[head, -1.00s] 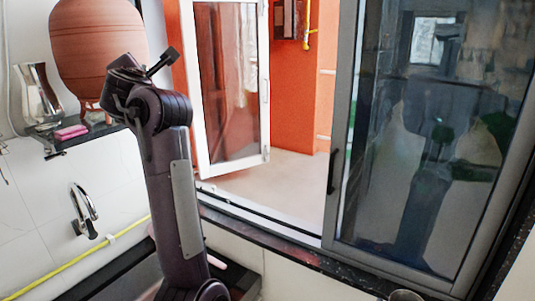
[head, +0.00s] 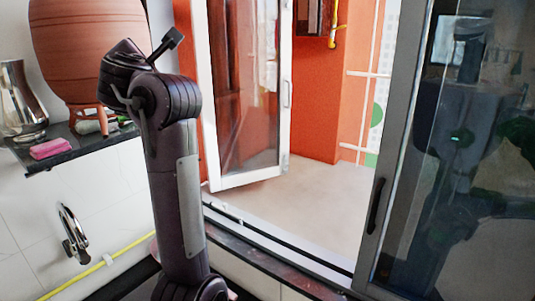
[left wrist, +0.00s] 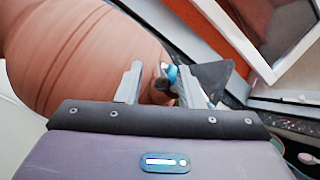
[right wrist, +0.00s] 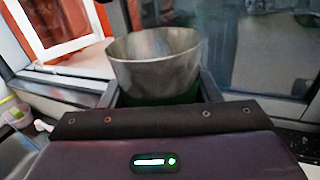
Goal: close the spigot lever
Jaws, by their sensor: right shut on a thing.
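The terracotta clay waterpot (head: 85,50) stands on a dark wall shelf at the upper left in the head view. It fills the left of the left wrist view (left wrist: 75,50). The spigot shows there as a small blue and white piece (left wrist: 172,72) with a dark knob beside it. My left gripper (left wrist: 160,88) is open, with one finger on either side of the spigot's dark part. I cannot tell whether a finger touches it or how the lever is turned. My right gripper (right wrist: 158,88) is shut on a metal cup (right wrist: 155,62).
A faucet (head: 73,235) is below. A white-framed window pane (head: 245,90) stands open, and a dark-framed glass panel (head: 460,150) is at the right.

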